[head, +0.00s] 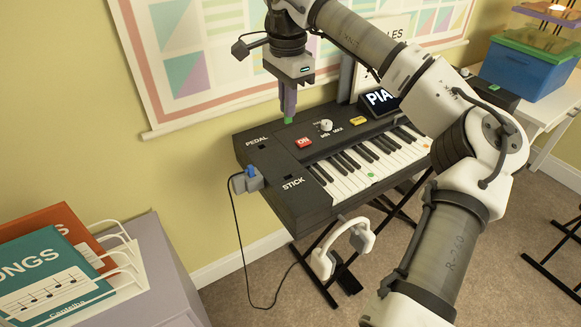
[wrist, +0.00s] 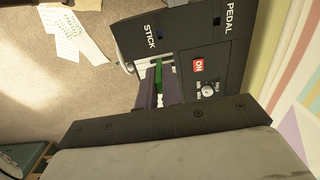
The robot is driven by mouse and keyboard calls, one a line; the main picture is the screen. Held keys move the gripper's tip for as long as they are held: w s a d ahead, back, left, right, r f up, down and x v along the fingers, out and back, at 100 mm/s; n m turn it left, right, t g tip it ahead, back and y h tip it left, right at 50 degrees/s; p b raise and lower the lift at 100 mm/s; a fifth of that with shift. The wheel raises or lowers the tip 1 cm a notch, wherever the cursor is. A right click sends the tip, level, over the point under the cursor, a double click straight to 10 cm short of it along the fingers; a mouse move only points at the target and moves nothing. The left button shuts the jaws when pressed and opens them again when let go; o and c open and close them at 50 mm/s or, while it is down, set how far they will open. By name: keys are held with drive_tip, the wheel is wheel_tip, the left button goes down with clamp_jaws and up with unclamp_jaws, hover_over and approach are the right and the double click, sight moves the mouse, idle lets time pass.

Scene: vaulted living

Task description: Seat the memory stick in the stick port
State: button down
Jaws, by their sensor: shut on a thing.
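The memory stick, a small green piece (head: 288,120), shows at the tip of my gripper (head: 288,104). My gripper is shut on it and holds it above the back left of the black keyboard (head: 232,160), near the PEDAL label. In the wrist view the green stick (wrist: 159,74) sits between the two purple fingers (wrist: 159,88). The STICK label (head: 293,184) is on the keyboard's left end panel, nearer the front; it also shows in the wrist view (wrist: 149,38). The stick port's opening is too small to make out clearly. The stick is apart from that label.
A grey plug with a blue part (head: 251,172) and black cable sits at the keyboard's left side. A red ON button (head: 304,143) and a knob (head: 326,125) stand on the panel. White headphones (head: 342,248) hang in front. Songbooks (head: 55,275) stand at lower left.

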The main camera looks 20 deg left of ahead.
wheel_tip(320, 180, down, 17)
drive_tip(key=shift+f+p, duration=0.15)
drive_tip(key=shift+p, duration=0.55)
drive_tip(key=shift+f, duration=0.1)
drive_tip(key=shift+f, duration=0.15)
drive_tip(key=c, duration=1.6)
unclamp_jaws()
drive_tip(key=shift+o, duration=0.2)
drive_tip(key=shift+r, duration=0.2)
